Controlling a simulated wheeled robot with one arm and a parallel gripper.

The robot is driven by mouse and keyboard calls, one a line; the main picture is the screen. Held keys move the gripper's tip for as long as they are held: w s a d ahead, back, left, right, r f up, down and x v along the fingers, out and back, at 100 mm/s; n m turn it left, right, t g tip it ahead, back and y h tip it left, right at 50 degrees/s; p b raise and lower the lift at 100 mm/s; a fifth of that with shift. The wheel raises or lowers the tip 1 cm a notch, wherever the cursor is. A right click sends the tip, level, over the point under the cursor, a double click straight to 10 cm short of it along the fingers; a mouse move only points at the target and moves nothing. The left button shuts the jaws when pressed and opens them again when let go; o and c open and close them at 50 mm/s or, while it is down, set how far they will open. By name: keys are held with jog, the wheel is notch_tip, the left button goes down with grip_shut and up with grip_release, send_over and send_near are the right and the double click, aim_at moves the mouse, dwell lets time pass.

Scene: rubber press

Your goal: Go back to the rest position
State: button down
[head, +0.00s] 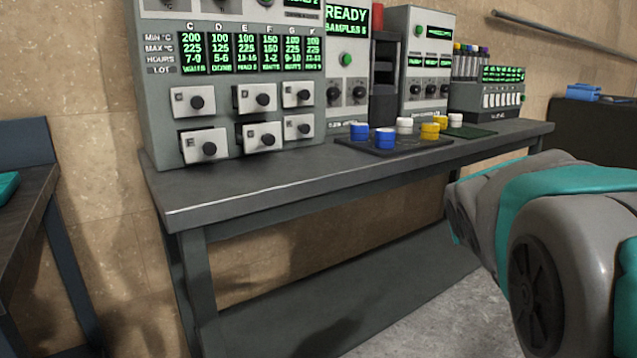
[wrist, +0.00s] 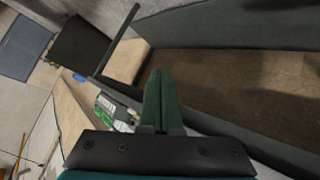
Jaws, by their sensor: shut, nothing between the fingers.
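My gripper (wrist: 161,102) shows in the wrist view with its two dark green fingers together, shut and empty. In the head view my grey and teal arm is at the right, in front of the bench, and the gripper itself does not show there. The fingers touch nothing that I can make out.
A grey bench (head: 300,177) carries a large panel machine (head: 225,105) with several knobbed drawers. On a dark mat (head: 395,150) stand blue, white and yellow capped pots (head: 385,137). Another table (head: 25,195) is at the left. Grey floor (head: 440,315) lies open below the arm.

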jog(key=s+a+f+g+y, duration=0.1)
jog(key=s+a+f+g, duration=0.2)
jog(key=s+f, duration=0.3)
jog(key=s+a+f+g+y, duration=0.2)
jog(key=s+a+f+g, duration=0.2)
jog(key=s, duration=1.2)
jog(key=s+a+f+g+y, duration=0.1)
jog(key=s+a+f+g, duration=0.3)
jog(key=s+f, duration=0.6)
jog(key=shift+s+a+f+y, duration=0.25)
jog(key=shift+s+a+y, duration=0.15)
jog(key=shift+s+a, duration=0.75)
jog(key=shift+w, duration=0.1)
